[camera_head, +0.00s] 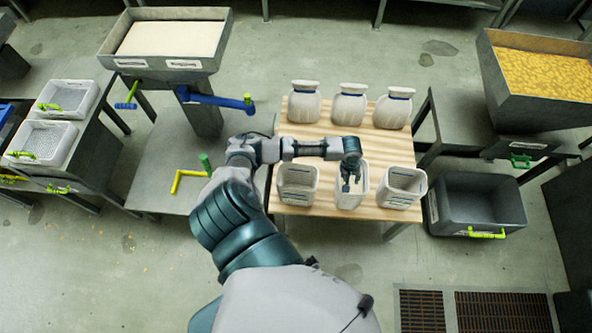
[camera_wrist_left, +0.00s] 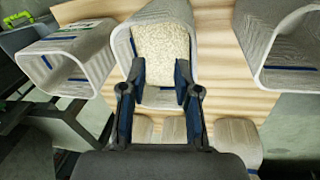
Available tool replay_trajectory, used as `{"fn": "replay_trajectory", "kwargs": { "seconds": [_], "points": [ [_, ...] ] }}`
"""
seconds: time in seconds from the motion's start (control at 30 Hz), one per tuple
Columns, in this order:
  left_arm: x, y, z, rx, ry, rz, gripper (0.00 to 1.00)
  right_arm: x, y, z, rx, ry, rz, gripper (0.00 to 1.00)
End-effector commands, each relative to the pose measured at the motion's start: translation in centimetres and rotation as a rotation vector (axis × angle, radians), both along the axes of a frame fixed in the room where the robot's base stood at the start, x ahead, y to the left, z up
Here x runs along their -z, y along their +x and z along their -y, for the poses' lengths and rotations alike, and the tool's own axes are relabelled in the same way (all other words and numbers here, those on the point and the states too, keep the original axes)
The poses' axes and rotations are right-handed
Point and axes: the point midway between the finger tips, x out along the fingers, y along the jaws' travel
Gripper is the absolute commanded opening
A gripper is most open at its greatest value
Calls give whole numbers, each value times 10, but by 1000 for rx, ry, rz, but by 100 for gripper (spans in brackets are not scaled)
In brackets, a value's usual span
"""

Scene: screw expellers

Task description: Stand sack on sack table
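On the pale wooden sack table (camera_head: 333,141), a front row holds three open-topped white sacks: left (camera_head: 297,192), middle (camera_head: 350,198) and right (camera_head: 399,199). Three closed white sacks stand upright behind: left (camera_head: 304,107), middle (camera_head: 348,108) and right (camera_head: 392,112). My left gripper (camera_head: 351,186) is over the mouth of the middle open sack. In the left wrist view, the gripper (camera_wrist_left: 160,75) has its fingers apart at that sack's mouth (camera_wrist_left: 123,42). Speckled pale contents (camera_wrist_left: 161,54) show inside. I cannot tell whether the fingers touch the sack. My right gripper is not in view.
Left of the table is a grey stand with yellow (camera_head: 187,176) and blue (camera_head: 217,99) handles, below a hopper (camera_head: 165,63). White crates (camera_head: 42,141) are far left. At right are a yellow-filled hopper (camera_head: 535,114) and a dark crate (camera_head: 475,207). Floor shows in front.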

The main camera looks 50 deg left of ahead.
Motion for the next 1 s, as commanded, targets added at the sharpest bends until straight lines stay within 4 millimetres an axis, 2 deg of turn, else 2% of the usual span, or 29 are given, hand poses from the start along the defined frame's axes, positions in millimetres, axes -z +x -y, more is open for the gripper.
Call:
{"fn": "replay_trajectory", "kwargs": {
  "seconds": [0.03, 0.13, 0.2, 0.3, 0.37, 0.47, 0.57, 0.67, 0.77, 0.8, 0.9, 1.0],
  "points": [
    [6, -5, 32, 87, -37, 51, 31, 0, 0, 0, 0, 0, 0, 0],
    [4, -9, 88, 263, -93, 203, 31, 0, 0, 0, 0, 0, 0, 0],
    [2, -12, 116, 355, -110, 307, 31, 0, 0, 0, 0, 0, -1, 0],
    [7, -17, 138, 441, -103, 424, 31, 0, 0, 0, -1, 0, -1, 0],
    [21, -23, 139, 474, -76, 466, 31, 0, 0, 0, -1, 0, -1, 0],
    [67, -43, 128, 515, -2, 470, 31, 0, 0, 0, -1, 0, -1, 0],
    [115, -70, 111, 550, 64, 424, 31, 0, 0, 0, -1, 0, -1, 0],
    [166, -113, 96, 593, 118, 347, 31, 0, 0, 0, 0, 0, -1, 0],
    [216, -171, 83, 652, 163, 255, 31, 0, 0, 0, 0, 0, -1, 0],
    [234, -198, 80, 681, 176, 217, 31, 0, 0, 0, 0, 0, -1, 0],
    [270, -261, 74, 752, 197, 128, 31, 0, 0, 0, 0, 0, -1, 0],
    [288, -303, 73, 805, 203, 72, 31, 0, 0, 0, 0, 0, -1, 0]
  ]
}}
